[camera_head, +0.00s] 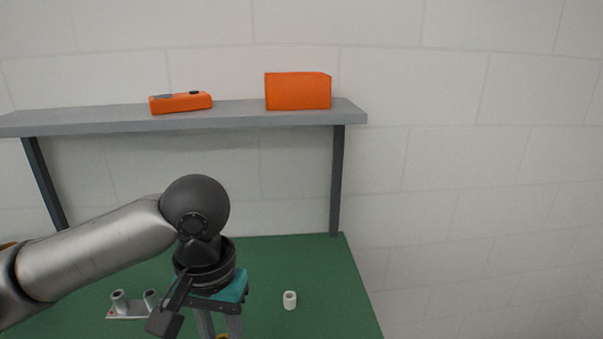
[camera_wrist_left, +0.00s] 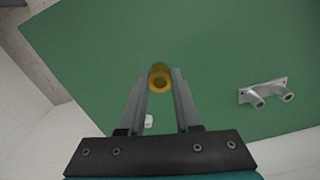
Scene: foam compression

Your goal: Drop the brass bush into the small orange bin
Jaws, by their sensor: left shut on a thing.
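My left gripper (camera_wrist_left: 159,92) is shut on the brass bush (camera_wrist_left: 161,77), a short yellow ring held between the fingertips in the left wrist view. In the head view the fingers point down over the green table, and only a sliver of the bush (camera_head: 222,337) shows at the bottom edge. The orange bin (camera_head: 298,92) stands on the right end of the grey shelf, above and to the right of my left gripper and well apart from it. Its inside is not visible. My right gripper is not in view.
The grey shelf (camera_head: 240,116) spans above the green table (camera_head: 310,265) on dark posts. A flat orange device (camera_head: 180,102) lies on it left of the bin. A white cylinder (camera_head: 290,300) and a plate with two grey tubes (camera_head: 128,313) are on the table.

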